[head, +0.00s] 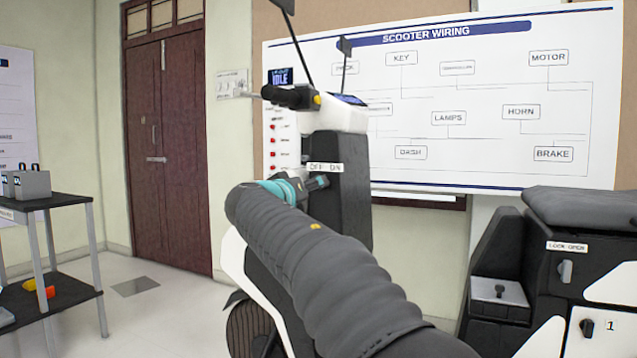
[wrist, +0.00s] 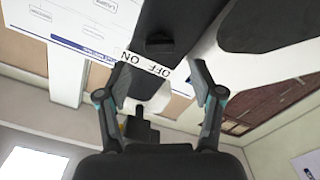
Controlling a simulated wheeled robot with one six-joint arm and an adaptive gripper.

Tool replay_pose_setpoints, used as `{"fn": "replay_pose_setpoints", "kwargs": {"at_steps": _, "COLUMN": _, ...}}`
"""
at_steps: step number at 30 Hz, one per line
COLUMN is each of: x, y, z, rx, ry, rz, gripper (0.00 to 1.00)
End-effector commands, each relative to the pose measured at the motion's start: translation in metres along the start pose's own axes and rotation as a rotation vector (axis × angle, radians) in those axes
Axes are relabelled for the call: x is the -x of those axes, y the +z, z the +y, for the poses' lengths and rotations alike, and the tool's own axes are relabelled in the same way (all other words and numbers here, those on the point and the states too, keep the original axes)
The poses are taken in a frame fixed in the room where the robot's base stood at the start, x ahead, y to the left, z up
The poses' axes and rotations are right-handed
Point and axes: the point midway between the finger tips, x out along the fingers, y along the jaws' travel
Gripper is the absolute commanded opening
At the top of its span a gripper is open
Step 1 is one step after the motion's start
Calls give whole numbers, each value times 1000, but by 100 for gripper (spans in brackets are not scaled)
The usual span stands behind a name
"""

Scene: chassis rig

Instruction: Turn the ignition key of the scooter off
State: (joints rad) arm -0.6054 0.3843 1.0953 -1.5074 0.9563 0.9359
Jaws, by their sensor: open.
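The scooter's dark front column (head: 340,205) carries a white OFF ON label (head: 325,167). In the wrist view the label (wrist: 147,65) appears upside down. A small dark block, which looks like the ignition key (wrist: 160,42), sits on the column just beyond the label. I cannot tell which word it points to. My gripper (head: 318,182) is at the column just below the label, partly hidden by my arm. In the wrist view my gripper (wrist: 161,78) is open, with its two fingers apart, nothing between them, and the key a little beyond the fingertips.
The scooter's handlebar grip (head: 290,97) and mirrors rise above the column. At right stand the seat (head: 585,208) and a side panel with a LOCK OPEN label (head: 567,246). A dark shelf table (head: 50,200) stands at left, with clear floor between it and the scooter.

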Motion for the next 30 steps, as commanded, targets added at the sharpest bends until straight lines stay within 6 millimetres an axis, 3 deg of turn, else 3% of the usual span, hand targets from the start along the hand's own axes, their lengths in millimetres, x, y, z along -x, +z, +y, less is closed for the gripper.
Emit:
{"fn": "replay_pose_setpoints", "kwargs": {"at_steps": 3, "x": -22, "y": -1, "z": 1, "rx": 1, "ry": 1, "rz": -2, "gripper": 67}}
{"fn": "replay_pose_setpoints", "kwargs": {"at_steps": 9, "x": -45, "y": -1, "z": 1, "rx": 0, "ry": 0, "rz": -2, "gripper": 67}}
{"fn": "replay_pose_setpoints", "kwargs": {"at_steps": 22, "x": -54, "y": 0, "z": 0, "rx": 0, "ry": -1, "rz": -1, "gripper": 67}}
{"fn": "replay_pose_setpoints", "kwargs": {"at_steps": 30, "x": -54, "y": 0, "z": 0, "rx": 0, "ry": -1, "rz": -1, "gripper": 7}}
